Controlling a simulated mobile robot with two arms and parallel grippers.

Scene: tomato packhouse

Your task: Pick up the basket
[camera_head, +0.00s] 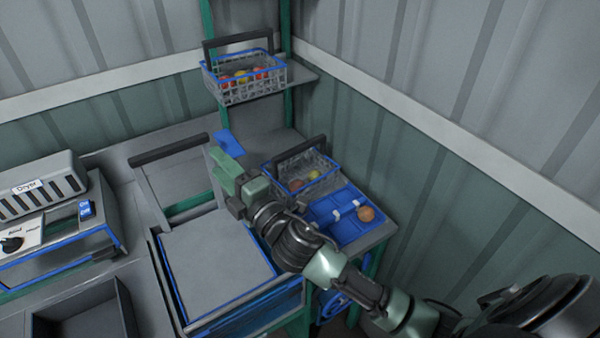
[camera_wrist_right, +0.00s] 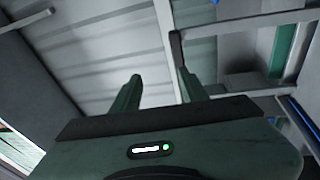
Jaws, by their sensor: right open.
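Two wire baskets with blue rims and dark handles are in the head view. One basket (camera_head: 250,92) stands on an upper shelf at the back and holds red and yellow tomatoes. The other basket (camera_head: 322,186) stands lower, on the side table, with a few tomatoes inside; my right arm passes in front of its near left side. My right gripper (camera_head: 222,160) is left of the lower basket and below the upper one, apart from both. In the right wrist view, my right gripper (camera_wrist_right: 159,80) is open, with nothing between its fingers. My left gripper is out of view.
A blue divided tray (camera_head: 345,229) with one tomato (camera_head: 366,213) lies beside the lower basket. A grey-topped box (camera_head: 215,255) stands left of my arm. A dryer (camera_head: 38,190) is at the far left. Corrugated walls close off the back and right.

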